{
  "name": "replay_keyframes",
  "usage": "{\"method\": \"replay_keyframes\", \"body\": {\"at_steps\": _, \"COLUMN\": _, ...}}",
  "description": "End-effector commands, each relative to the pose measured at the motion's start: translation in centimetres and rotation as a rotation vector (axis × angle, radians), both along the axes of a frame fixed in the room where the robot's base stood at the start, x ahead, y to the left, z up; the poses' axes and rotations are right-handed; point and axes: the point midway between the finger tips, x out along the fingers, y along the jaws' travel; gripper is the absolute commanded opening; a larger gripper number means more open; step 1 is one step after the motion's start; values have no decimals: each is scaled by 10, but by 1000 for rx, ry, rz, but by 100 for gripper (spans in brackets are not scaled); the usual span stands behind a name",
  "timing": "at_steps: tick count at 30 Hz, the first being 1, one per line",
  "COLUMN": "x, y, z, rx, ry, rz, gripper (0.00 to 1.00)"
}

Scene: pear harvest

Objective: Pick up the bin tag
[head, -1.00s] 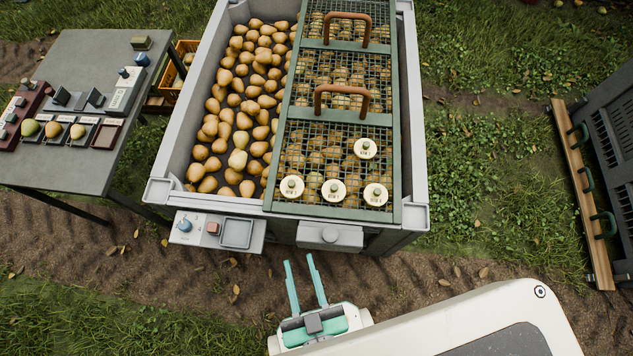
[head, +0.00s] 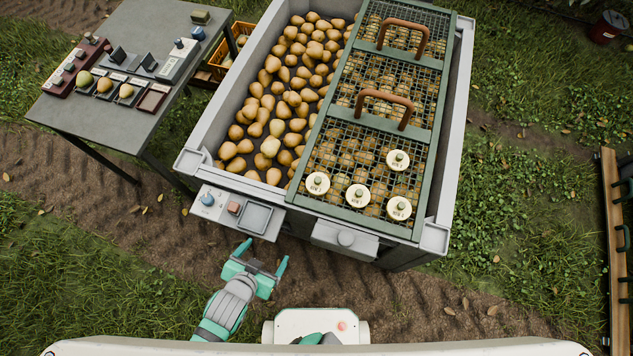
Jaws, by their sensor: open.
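Several round cream discs with small green knobs and dark lettering lie on the mesh lid (head: 328,209) at the near end of the pear bin (head: 440,238). One disc (head: 397,160) lies farther back; the other three (head: 317,184) (head: 358,196) (head: 399,208) lie nearer the front edge. The lettering is too small to read surely, so I cannot tell which is the bin tag. My gripper (head: 263,256) is open and empty, in front of the bin near its control panel, apart from the discs and to their lower left.
The front panel (head: 215,217) has a blue knob, a reddish button and a shallow grey tray (head: 257,216). Two brown handles (head: 384,96) (head: 404,24) rise from the lid. A grey table (head: 135,40) with pears and devices stands left. A wooden rail (head: 614,240) stands right.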

Motion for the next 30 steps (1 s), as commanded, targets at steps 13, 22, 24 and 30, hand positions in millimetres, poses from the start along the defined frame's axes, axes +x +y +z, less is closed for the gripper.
{"method": "replay_keyframes", "body": {"at_steps": 13, "x": 131, "y": 21, "z": -1, "rx": 163, "ry": 239, "rz": -123, "gripper": 84}}
{"method": "replay_keyframes", "body": {"at_steps": 22, "x": 208, "y": -27, "z": 26, "rx": 227, "ry": 386, "rz": -192, "gripper": 84}}
{"method": "replay_keyframes", "body": {"at_steps": 24, "x": 221, "y": -46, "z": 35, "rx": 237, "ry": 422, "rz": -213, "gripper": 84}}
{"method": "replay_keyframes", "body": {"at_steps": 30, "x": 245, "y": -99, "z": 59, "rx": 260, "ry": 520, "rz": -274, "gripper": 84}}
